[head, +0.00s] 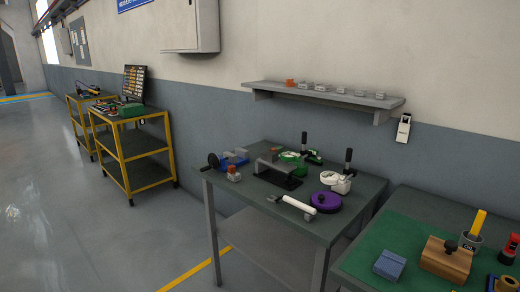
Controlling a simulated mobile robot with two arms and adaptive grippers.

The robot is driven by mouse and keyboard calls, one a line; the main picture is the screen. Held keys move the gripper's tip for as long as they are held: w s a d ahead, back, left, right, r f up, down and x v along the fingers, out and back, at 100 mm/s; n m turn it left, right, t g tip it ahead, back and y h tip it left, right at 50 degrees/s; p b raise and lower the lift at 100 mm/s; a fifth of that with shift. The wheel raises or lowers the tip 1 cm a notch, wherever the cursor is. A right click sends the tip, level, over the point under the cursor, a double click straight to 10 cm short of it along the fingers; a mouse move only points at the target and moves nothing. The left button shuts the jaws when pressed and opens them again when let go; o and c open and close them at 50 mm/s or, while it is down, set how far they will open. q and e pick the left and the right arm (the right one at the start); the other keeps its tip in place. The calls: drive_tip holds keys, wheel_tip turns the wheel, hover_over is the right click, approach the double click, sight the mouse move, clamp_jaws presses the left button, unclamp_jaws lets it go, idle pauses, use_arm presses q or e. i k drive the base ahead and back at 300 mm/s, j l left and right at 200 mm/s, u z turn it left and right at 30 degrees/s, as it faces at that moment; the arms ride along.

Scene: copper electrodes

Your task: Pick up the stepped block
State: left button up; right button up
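No object is clearly the stepped block at this size. A small blue block (390,264) lies near the front left of the green mat on the right-hand bench; its top and sides show, but I cannot tell for sure whether it is stepped. A brown block (446,260) with a dark knob stands just right of it. On the middle table, a grey angular piece (270,165) stands over a black plate, its shape too small to tell exactly. Neither of my grippers is in view.
The middle table (256,205) also holds a purple disc (326,202), a white-handled tool (297,204) and blue parts (235,157). A wall shelf (330,94) is above. Yellow carts (127,160) stand left; open floor lies front left.

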sight(271, 157)
drive_tip(key=i+j+u, duration=0.35)
drive_tip(key=i+u, duration=0.15)
drive_tip(key=i, duration=0.4)
drive_tip(key=i+u, duration=0.5)
drive_tip(key=i, duration=0.35)
drive_tip(key=i+l+u, duration=0.25)
drive_tip(key=i, duration=1.7)
drive_tip(key=i+j+z, duration=0.1)
drive_tip(key=i+z, duration=0.4)
drive_tip(key=i+j+z, duration=0.3)
drive_tip(key=i+z, duration=0.2)
